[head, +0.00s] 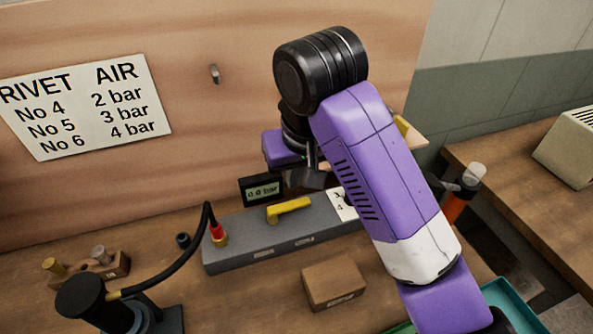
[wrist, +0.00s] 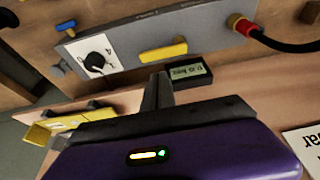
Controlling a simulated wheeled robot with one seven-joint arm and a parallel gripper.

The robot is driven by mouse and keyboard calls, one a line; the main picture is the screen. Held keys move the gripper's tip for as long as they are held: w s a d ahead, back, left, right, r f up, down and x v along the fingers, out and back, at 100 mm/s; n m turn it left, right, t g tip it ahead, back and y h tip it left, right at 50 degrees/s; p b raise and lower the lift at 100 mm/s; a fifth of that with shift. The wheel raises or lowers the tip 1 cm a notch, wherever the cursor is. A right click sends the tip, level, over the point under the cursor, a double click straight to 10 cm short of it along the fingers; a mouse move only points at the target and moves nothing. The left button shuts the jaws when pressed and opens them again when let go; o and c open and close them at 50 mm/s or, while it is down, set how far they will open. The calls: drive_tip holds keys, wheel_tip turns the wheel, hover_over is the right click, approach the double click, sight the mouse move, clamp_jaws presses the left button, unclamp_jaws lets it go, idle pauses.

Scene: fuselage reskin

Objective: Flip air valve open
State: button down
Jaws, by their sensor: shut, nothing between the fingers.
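The yellow valve lever (head: 289,209) lies on top of the long grey air block (head: 235,250), roughly along the block's length. The lever also shows in the wrist view (wrist: 163,51). My gripper (head: 312,180) is above and behind the block, right of the lever and apart from it. In the wrist view my fingers (wrist: 157,85) are shut and empty, pointing toward the block just below the lever. A small dark display (head: 262,188) behind the block shows a low bar reading; its digits are hard to read. A black knob on a white dial (wrist: 98,65) sits beside the lever.
A black hose with a red collar (head: 216,231) joins the block's left end. A small brown box (head: 334,285) stands in front. A wooden holder (head: 100,268) is at left. A rivet and air sign (head: 85,107) hangs on the back board.

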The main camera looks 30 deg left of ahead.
sight(289, 210)
drive_tip(key=shift+x, duration=3.1)
drive_tip(key=shift+s+r+p, duration=0.15)
drive_tip(key=shift+p, duration=0.25)
